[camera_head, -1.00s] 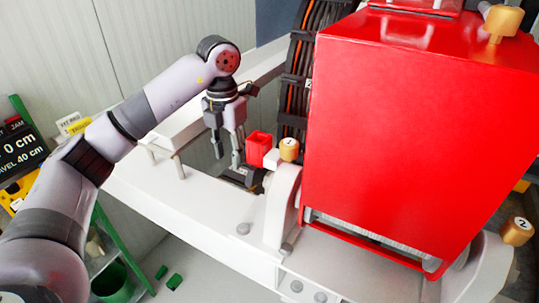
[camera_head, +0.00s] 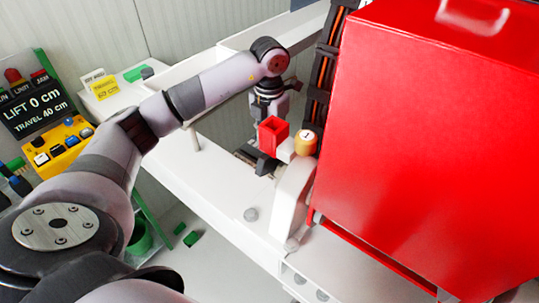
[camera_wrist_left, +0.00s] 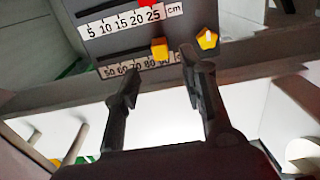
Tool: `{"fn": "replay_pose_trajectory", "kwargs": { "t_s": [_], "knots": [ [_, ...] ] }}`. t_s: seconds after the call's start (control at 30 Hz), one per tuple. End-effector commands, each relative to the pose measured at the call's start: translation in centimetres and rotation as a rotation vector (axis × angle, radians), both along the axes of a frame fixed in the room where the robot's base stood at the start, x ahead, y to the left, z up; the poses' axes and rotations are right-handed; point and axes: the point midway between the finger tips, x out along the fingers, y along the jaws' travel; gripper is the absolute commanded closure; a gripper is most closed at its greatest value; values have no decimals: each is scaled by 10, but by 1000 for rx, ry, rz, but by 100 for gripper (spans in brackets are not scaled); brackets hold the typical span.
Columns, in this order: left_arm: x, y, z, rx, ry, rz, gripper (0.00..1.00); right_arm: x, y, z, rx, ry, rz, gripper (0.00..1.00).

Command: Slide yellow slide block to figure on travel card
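In the left wrist view the yellow slide block (camera_wrist_left: 159,47) sits on the lower slot of a grey scale panel (camera_wrist_left: 105,45), near the high end of a scale starting at 50. My left gripper (camera_wrist_left: 162,82) is open and empty, its fingers pointing at the panel just short of the block. In the head view my left gripper (camera_head: 268,108) is partly hidden behind a red cube-shaped part, fingertips out of sight. My right gripper is not in view.
A red slide block (camera_wrist_left: 147,3) is on the upper scale, and a yellow pointed knob (camera_wrist_left: 207,38) is right of the yellow block. A red box-shaped part (camera_head: 272,137) and brass cap (camera_head: 306,142) stand close to my gripper. A black display (camera_head: 37,108) reads lift 0 cm, travel 40 cm.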

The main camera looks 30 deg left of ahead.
Motion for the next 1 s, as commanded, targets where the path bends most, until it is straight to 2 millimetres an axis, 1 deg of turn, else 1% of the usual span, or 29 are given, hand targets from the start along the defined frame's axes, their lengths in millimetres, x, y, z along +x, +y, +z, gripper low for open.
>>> {"fn": "replay_pose_trajectory", "kwargs": {
  "t_s": [0.03,0.13,0.3,0.4,0.57,0.8,0.83,1.0],
  "knots": [
    [-1,0,-9,0,7,0,62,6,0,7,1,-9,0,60],
    [-1,0,-31,-2,6,1,62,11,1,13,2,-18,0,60],
    [-1,0,-60,-1,4,0,62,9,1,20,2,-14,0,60],
    [0,0,-71,-2,3,0,62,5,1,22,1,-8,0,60],
    [0,0,-80,0,0,0,62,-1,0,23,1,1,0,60],
    [0,0,-81,0,0,0,62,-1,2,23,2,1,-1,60],
    [0,0,-81,0,0,0,62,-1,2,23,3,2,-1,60],
    [0,0,-81,0,0,0,74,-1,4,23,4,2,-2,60]
  ]
}}
